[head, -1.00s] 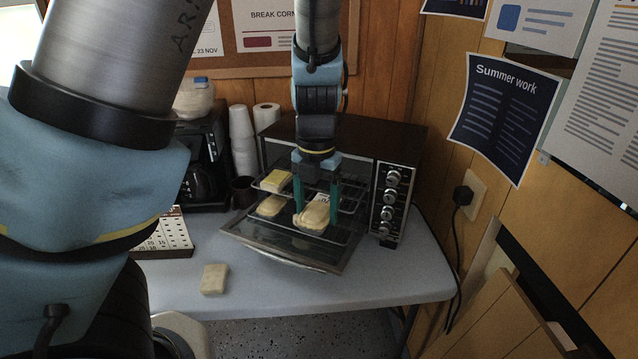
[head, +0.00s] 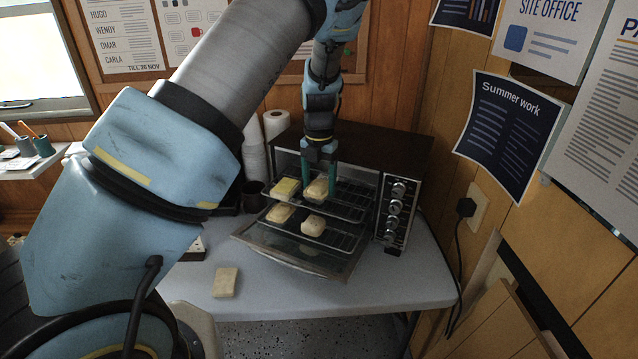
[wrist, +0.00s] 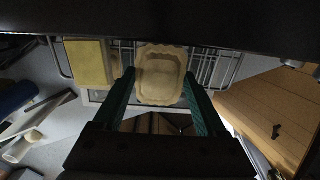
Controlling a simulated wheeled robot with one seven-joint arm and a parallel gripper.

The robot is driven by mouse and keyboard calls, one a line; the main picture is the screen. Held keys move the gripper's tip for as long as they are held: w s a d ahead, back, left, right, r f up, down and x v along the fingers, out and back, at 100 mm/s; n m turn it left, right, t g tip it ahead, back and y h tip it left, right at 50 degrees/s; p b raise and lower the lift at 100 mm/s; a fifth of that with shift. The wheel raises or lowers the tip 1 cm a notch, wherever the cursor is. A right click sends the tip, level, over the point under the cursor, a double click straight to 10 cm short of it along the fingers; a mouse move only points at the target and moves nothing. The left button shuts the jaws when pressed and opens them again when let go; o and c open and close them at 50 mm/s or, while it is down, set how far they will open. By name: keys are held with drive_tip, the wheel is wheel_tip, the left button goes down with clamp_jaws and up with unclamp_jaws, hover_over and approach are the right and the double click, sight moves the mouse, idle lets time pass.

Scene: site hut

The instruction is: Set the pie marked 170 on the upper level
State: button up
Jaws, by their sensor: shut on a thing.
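My gripper (head: 319,180) is shut on a pale-crusted pie (head: 317,189) at the oven's open front. The pie is at about the height of the upper rack (head: 350,207), to the right of a yellow-topped item on that rack. Whether it touches the wires is unclear. In the wrist view the pie (wrist: 160,78) sits between the green fingertips (wrist: 160,88), with rack wires behind it. I cannot read a 170 mark on it. Two more pies, a left one (head: 280,213) and a right one (head: 313,225), lie on the lower rack (head: 340,240).
The yellow-topped item (head: 286,187) also shows in the wrist view (wrist: 89,63). The oven door (head: 290,255) hangs open. A pale block (head: 226,282) lies on the table (head: 300,300). Cups (head: 254,150) stand left of the oven, its knobs (head: 394,207) at right.

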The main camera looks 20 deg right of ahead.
drive_tip(key=shift+f, duration=0.7)
drive_tip(key=shift+f, duration=0.1)
drive_tip(key=o, duration=1.4)
